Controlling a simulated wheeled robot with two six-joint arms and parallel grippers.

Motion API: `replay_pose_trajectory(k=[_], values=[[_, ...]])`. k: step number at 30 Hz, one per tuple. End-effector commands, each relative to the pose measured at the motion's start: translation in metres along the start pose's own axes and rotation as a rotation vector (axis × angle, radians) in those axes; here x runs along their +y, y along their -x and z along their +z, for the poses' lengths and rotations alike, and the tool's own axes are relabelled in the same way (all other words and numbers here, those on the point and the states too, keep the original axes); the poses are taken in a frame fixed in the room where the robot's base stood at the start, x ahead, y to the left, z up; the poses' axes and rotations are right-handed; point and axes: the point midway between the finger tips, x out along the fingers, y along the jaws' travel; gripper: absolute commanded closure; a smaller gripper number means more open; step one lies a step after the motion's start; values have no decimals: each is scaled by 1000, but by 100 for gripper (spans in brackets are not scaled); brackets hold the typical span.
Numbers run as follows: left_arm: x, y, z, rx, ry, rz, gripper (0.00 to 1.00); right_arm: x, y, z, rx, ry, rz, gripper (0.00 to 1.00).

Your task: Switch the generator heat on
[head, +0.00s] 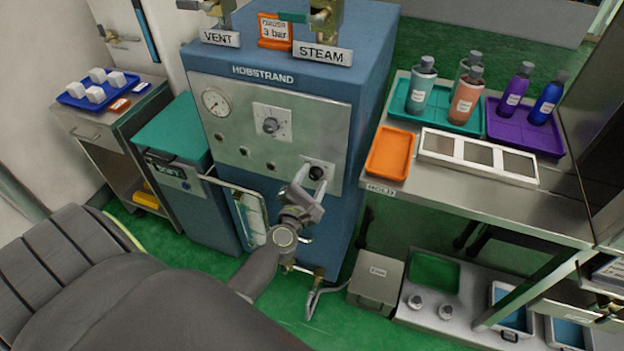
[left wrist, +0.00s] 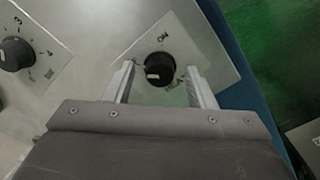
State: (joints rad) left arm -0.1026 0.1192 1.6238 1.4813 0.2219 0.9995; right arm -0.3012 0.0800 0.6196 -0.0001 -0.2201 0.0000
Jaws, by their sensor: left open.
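The blue generator (head: 290,75), marked HOBSTRAND, stands in the middle of the head view. Its heat switch is a black round knob (head: 317,172) on a small pale plate at the lower right of the front panel. In the left wrist view the same knob (left wrist: 159,68) has a light mark on its lower left side, and ON is printed above it. My left gripper (head: 311,178) is open, its fingers (left wrist: 158,84) on either side of the knob. Whether they touch it I cannot tell. My right gripper is not in view.
A numbered dial (head: 270,125) and a pressure gauge (head: 215,101) sit on the same panel. VENT (head: 220,38) and STEAM (head: 323,53) valves are on top. A steel table (head: 450,195) with bottles on trays stands close on the right. A teal-lidded bin (head: 172,135) stands left.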

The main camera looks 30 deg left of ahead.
Motion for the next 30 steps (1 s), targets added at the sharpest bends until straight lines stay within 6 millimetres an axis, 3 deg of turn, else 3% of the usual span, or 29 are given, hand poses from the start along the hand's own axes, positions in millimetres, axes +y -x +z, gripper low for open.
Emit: replay_pose_trajectory(k=[8, 18, 30], values=[[0, -1, 0, 0, 0, 0, 50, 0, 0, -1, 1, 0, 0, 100], [0, -1, 0, 0, 0, 0, 93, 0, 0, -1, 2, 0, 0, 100], [0, -1, 0, 1, -72, -1, 94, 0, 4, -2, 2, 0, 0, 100]])
